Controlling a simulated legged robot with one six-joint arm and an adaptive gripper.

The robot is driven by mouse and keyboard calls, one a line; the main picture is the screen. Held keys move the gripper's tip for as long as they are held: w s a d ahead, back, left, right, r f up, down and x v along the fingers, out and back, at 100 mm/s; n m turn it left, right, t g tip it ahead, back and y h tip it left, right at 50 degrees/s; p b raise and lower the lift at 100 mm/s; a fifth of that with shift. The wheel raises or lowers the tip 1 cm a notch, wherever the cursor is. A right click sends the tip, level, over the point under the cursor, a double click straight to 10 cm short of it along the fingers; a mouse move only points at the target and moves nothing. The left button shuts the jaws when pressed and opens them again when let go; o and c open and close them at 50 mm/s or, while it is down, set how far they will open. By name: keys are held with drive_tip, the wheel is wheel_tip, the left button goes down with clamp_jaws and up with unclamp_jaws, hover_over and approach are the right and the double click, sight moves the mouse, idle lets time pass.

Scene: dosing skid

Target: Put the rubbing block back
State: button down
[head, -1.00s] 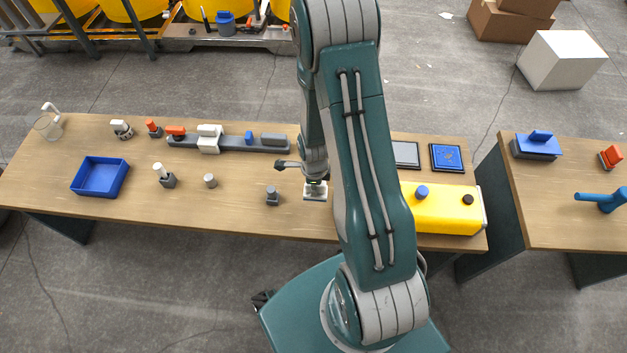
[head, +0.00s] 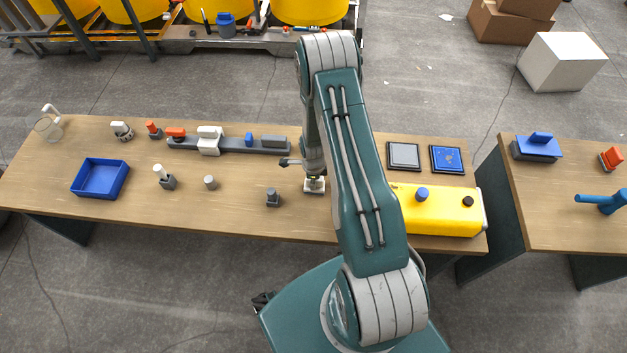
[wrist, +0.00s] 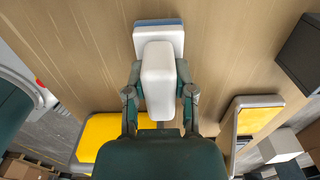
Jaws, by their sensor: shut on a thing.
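The rubbing block is a white block (wrist: 158,72) with a white grip on a wider base with a blue-grey edge, as the wrist view shows. My gripper (wrist: 160,90) is shut on its grip, one finger on each side. In the head view the block (head: 314,186) shows as a small white shape under my wrist, over the front middle of the long bench. I cannot tell whether its base touches the bench. My arm hides part of the bench just right of it.
A yellow tank (head: 440,212) lies right of my arm. Behind it are a grey framed plate (head: 404,156) and a blue framed plate (head: 447,158). A small grey holder (head: 272,197) stands left of the block. A blue tray (head: 100,178) is far left. A second bench (head: 560,220) stands right, across a gap.

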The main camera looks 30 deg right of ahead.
drive_tip(key=shift+c, duration=2.2)
unclamp_jaws()
wheel_tip(320, 180, up, 12)
drive_tip(key=s+a+r+n+t, duration=0.15)
drive_tip(key=r+n, duration=0.25)
drive_tip(key=r, duration=0.4)
drive_tip(key=s+a+r+n, duration=0.1)
drive_tip(key=a+r+n, duration=0.25)
drive_tip(key=r, duration=0.55)
drive_tip(key=s+a+r+n+t, duration=0.15)
drive_tip(key=r+n, duration=0.25)
drive_tip(key=r, duration=0.4)
drive_tip(key=s+a+r+n+t, duration=0.1)
drive_tip(key=s+a+r+n, duration=0.2)
drive_tip(key=s+r+n, duration=0.3)
drive_tip(key=s+a+r+n+t, duration=0.1)
drive_tip(key=s+a+r+n, duration=0.2)
drive_tip(key=s+r+n, duration=0.4)
drive_tip(key=shift+s+r+t, duration=0.15)
drive_tip(key=shift+s+t, duration=0.15)
drive_tip(key=shift+s, duration=0.85)
